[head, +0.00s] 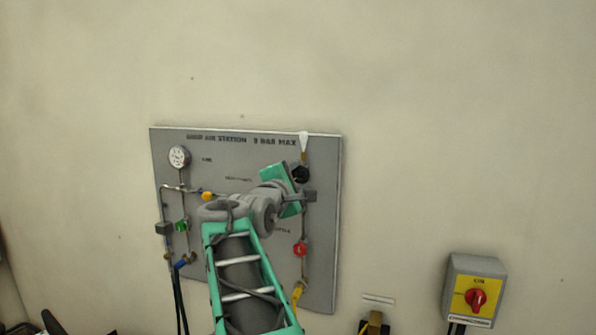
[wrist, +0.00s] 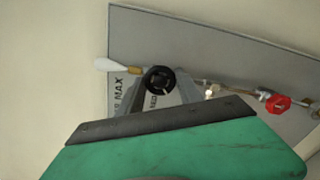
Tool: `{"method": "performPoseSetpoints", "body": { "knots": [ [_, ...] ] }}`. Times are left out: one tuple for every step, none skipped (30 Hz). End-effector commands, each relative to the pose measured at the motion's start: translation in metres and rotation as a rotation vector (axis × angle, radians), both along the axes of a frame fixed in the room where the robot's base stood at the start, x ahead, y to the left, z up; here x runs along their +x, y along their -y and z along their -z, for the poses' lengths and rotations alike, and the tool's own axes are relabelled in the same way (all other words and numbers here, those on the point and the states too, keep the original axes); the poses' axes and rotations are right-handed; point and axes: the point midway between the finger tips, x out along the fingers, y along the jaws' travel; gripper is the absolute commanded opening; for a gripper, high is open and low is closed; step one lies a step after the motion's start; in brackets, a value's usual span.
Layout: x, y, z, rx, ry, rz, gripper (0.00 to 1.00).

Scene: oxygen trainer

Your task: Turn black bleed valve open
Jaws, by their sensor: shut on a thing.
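The black bleed valve (head: 301,174) is a round black knob at the upper right of the grey panel (head: 328,240) in the head view. In the wrist view the black knob (wrist: 158,80) is at the top centre, just past the green gripper body. My gripper (head: 300,186) is at the knob, and its fingers reach to it from both sides in the wrist view. The gripper is shut on the knob. The green body hides part of the fingers, and my arm covers the middle of the panel.
A white-tipped fitting (head: 303,142) stands just above the black knob. A red knob (head: 300,249) is below it on the same pipe. A gauge (head: 179,156) and blue, green and yellow-handled valves are at the left. A yellow switch box (head: 474,290) is at the right. The wall above is clear.

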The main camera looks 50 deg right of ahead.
Motion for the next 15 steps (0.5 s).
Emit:
{"method": "performPoseSetpoints", "body": {
  "knots": [
    [0.0000, 0.0000, -0.0030, -0.012, -0.042, 0.000, 0.02],
    [0.0000, 0.0000, -0.0028, -0.021, -0.070, 0.000, 0.02],
    [0.0000, 0.0001, -0.0026, -0.032, -0.106, 0.000, 0.02],
    [0.0000, 0.0000, -0.0029, -0.042, -0.134, 0.000, 0.02],
    [0.0000, 0.0001, -0.0031, -0.051, -0.160, 0.000, 0.02],
    [0.0000, 0.0001, -0.0033, -0.063, -0.196, 0.000, 0.02],
    [0.0000, 0.0001, -0.0032, -0.071, -0.223, 0.000, 0.02],
    [0.0000, 0.0000, -0.0031, -0.080, -0.251, 0.000, 0.02],
    [-0.0001, 0.0000, -0.0031, -0.092, -0.287, 0.000, 0.02],
    [-0.0002, 0.0000, -0.0035, -0.102, -0.314, 0.000, 0.02],
    [-0.0001, 0.0000, -0.0038, -0.110, -0.341, 0.000, 0.02],
    [-0.0001, 0.0000, -0.0038, -0.122, -0.377, 0.000, 0.02],
    [-0.0001, 0.0000, -0.0036, -0.130, -0.403, 0.000, 0.02],
    [-0.0001, 0.0000, -0.0033, -0.139, -0.430, 0.000, 0.02],
    [-0.0001, 0.0000, -0.0033, -0.151, -0.465, 0.000, 0.02]
  ]
}}
